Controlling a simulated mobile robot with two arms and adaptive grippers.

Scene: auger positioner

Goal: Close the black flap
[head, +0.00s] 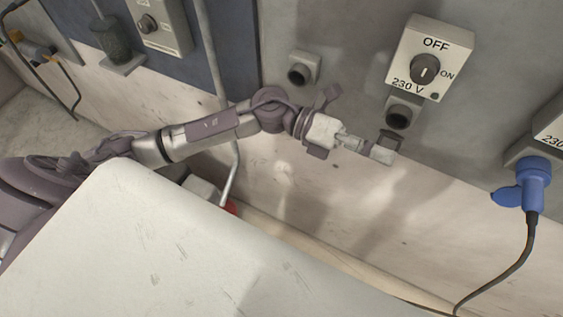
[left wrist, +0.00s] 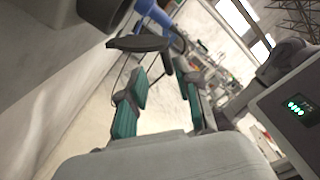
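The black flap (head: 390,140) hangs open below the round opening of the grey socket (head: 400,111), under the white 230 V switch box. My left gripper (head: 368,147) is just below and left of the flap in the head view. In the left wrist view, the flap (left wrist: 137,43) is a thin dark disc past the fingertips, below the dark socket rim (left wrist: 105,10). The left gripper (left wrist: 160,75) is open, with a clear gap between its teal-padded fingers. I cannot tell whether a finger touches the flap. My right gripper is not in view.
The switch box (head: 430,62) has a black knob pointing near OFF. A second grey socket (head: 302,67) is on the wall to the left. A blue plug (head: 533,183) with a hanging cable is at the right. A large white surface (head: 150,240) fills the foreground.

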